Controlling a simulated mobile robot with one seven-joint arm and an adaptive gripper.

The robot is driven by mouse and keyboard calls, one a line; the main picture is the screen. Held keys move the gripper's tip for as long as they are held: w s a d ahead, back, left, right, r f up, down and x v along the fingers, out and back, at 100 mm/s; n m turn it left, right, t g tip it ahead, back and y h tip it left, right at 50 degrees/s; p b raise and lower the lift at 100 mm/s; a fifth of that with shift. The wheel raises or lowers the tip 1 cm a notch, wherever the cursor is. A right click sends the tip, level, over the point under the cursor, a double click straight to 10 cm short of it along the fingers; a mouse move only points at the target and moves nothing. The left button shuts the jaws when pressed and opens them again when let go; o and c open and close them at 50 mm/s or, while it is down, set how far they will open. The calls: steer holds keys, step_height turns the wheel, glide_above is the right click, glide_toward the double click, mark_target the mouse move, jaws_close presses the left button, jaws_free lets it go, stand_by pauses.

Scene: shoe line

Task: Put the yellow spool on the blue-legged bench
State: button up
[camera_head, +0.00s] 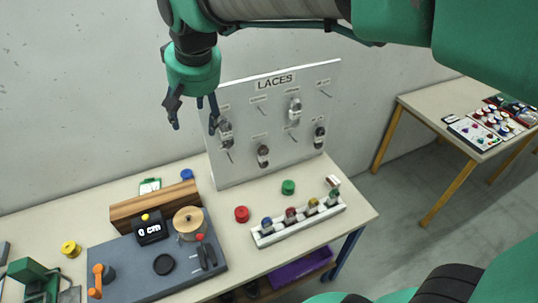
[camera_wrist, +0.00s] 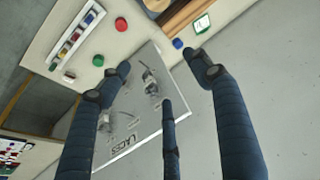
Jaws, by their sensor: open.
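A yellow round piece (camera_head: 71,248), which looks like the yellow spool, sits on the left part of the bench top (camera_head: 345,213). This bench has a blue leg (camera_head: 347,252) at its right end. The yellow piece does not show in the wrist view. My gripper (camera_head: 194,127) is open and empty, high in front of the wall by the upper left of the laces board. In the wrist view its spread fingers (camera_wrist: 160,72) have nothing between them but the board and wall behind.
The laces board (camera_head: 275,120) stands upright on the bench. Red (camera_head: 241,213), green (camera_head: 288,187) and blue (camera_head: 186,174) round pieces lie around it. A white rack (camera_head: 300,225), a grey station (camera_head: 140,270) and a green device (camera_head: 32,275) take up space. A yellow-legged bench (camera_head: 428,108) stands far right.

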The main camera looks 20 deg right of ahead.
steer(key=s+d+f, duration=0.2)
steer(key=s+d, duration=0.2)
steer(key=s, duration=0.3)
steer(key=s+d+f+t, duration=0.1)
steer(key=s+d+f, duration=0.1)
steer(key=s+d, duration=0.2)
steer(key=s+d+f+h, duration=0.1)
steer(key=s+d, duration=0.3)
steer(key=s, duration=0.7)
steer(key=shift+d+f+m+t, duration=0.3)
steer(key=shift+d+f+t, duration=0.1)
steer(key=shift+f, duration=0.35)
steer(key=shift+s+f, duration=0.1)
step_height(320, 180, down, 6)
steer(key=b, duration=0.6)
steer(key=shift+r, duration=0.2)
steer(key=shift+o, duration=0.2)
